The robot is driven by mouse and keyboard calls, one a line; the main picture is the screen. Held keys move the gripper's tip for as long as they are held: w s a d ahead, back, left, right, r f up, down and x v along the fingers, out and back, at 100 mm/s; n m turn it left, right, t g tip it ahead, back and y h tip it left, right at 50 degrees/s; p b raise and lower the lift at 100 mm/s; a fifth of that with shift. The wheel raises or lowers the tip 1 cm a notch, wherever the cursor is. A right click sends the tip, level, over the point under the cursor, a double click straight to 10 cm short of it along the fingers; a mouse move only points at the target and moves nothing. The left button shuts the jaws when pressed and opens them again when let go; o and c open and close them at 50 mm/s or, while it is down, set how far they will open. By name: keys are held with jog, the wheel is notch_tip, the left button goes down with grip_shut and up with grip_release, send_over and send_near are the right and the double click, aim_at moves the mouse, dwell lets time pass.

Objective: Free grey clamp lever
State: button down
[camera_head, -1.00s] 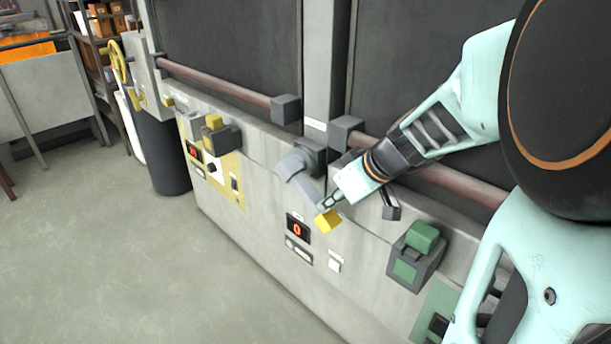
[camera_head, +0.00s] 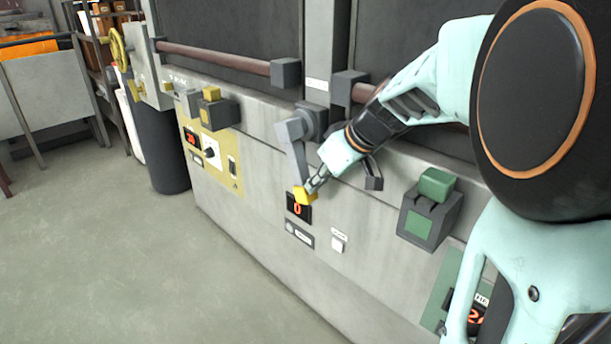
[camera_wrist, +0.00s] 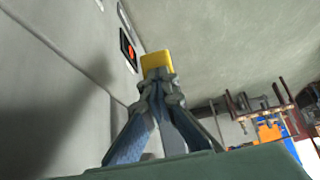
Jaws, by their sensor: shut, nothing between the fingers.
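The grey clamp lever (camera_head: 295,148) hangs from a dark pivot on the grey front panel, between the two dark doors. It points down, and its yellow end (camera_head: 304,196) lies over the upper edge of the red "0" display. My gripper (camera_head: 312,188) is shut and empty, with its fingertips against or right beside the yellow end. In the wrist view the yellow end (camera_wrist: 155,61) shows just beyond my closed fingertips (camera_wrist: 158,82). Whether they touch is hard to tell.
A dark lever (camera_head: 374,182) hangs just right of my wrist. A green switch box (camera_head: 428,215) is further right; a yellow-marked control panel (camera_head: 217,160) is on the left. Reddish-brown bars (camera_head: 215,57) cross the doors. The floor in front is clear.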

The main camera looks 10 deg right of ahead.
aim_at(306, 180)
jog(key=shift+w+a+f+b, duration=0.7)
jog(key=shift+w+f, duration=0.15)
jog(key=shift+w+a+f+b, duration=0.2)
jog(key=shift+w+a+b, duration=0.3)
jog(key=shift+w, duration=0.2)
jog(key=v, duration=1.2)
